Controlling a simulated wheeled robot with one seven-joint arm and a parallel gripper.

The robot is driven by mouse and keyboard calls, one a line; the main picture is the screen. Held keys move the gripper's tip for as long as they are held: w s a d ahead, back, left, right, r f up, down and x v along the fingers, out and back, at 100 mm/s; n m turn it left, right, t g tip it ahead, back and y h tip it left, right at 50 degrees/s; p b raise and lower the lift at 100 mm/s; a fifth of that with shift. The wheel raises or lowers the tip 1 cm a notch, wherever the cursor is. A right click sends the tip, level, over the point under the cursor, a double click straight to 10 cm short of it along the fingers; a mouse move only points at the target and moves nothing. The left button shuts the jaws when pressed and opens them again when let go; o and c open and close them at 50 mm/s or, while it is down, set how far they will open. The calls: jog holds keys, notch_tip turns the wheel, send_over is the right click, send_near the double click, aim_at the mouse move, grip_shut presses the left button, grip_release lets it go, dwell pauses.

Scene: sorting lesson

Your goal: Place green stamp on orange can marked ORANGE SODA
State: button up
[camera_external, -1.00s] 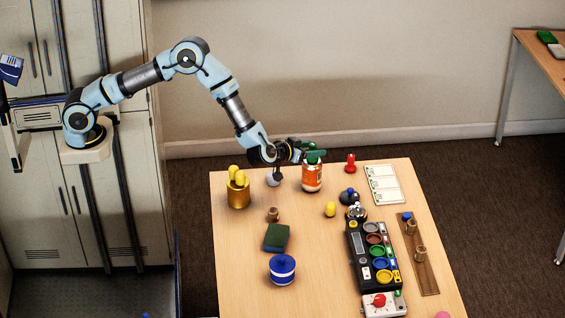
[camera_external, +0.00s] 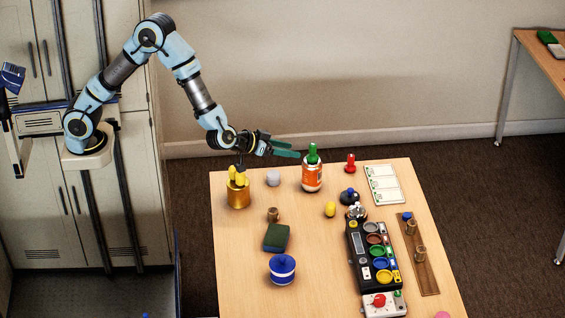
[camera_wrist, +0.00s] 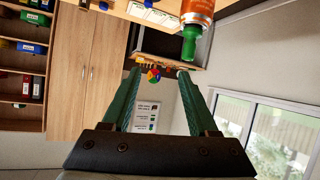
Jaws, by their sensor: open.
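The orange can (camera_external: 312,177) stands upright near the back edge of the table. The green stamp (camera_external: 312,153) stands upright on top of the can. In the wrist view the can (camera_wrist: 197,9) and the green stamp (camera_wrist: 190,45) show upside down at the top, to the right of centre. My gripper (camera_external: 299,153) is open, with its green fingers pointing right, just left of the stamp and apart from it. In the wrist view the open fingers (camera_wrist: 158,75) have nothing between them. The can's lettering is too small to read.
A gold cup (camera_external: 238,196) with yellow pieces stands below my wrist, and a grey ball (camera_external: 273,179) is left of the can. A red stamp (camera_external: 351,163) stands right of it. A black device (camera_external: 357,258) with coloured dishes fills the right middle.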

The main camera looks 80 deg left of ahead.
jog(key=s+a+m+g+h, duration=0.2)
jog(key=s+a+m+g, duration=0.1)
jog(key=s, duration=1.3)
jog(key=s+a+f+m+g+h, duration=0.1)
jog(key=s+a+g, duration=0.5)
jog(key=s, duration=1.1)
jog(key=shift+s+a+m+g+h, duration=0.25)
jog(key=shift+m+g+h, duration=0.15)
jog(key=shift+m+g, duration=0.4)
jog(key=shift+f, duration=0.1)
